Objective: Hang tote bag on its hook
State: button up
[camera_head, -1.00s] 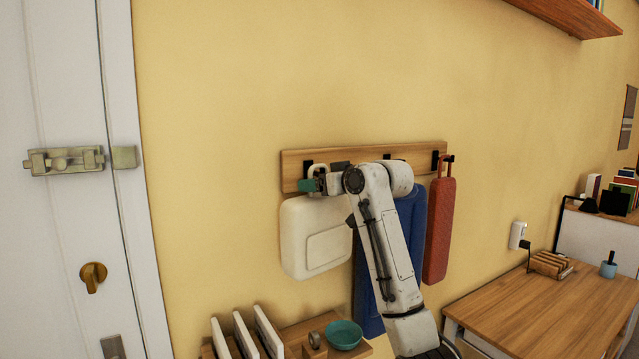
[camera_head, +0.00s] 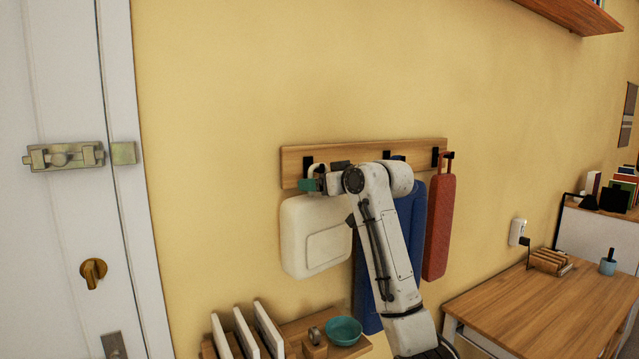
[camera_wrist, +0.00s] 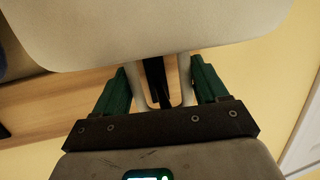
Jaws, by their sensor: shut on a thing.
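The white tote bag (camera_head: 313,240) is upright against the wall at the left end of a wooden hook rail (camera_head: 375,150). My gripper (camera_head: 309,186) is at the top of the bag, shut on its white handle. In the wrist view, the green fingers (camera_wrist: 160,84) press on the handle (camera_wrist: 185,78) from both sides. A black hook (camera_wrist: 156,82) shows inside the handle loop. The same left hook (camera_head: 308,160) shows on the rail just above my gripper. I cannot tell whether the handle rests on the hook.
A blue item (camera_head: 411,220) hangs at the middle hook, partly behind my arm. A red bag (camera_head: 439,228) hangs at the right hook. Below are a small shelf with white upright panels (camera_head: 245,335) and a teal bowl (camera_head: 344,330). A wooden desk (camera_head: 545,310) stands at right.

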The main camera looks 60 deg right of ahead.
jog(key=o, duration=1.3)
jog(key=shift+f, duration=0.15)
jog(key=b+v, duration=0.3)
jog(key=v, duration=0.8)
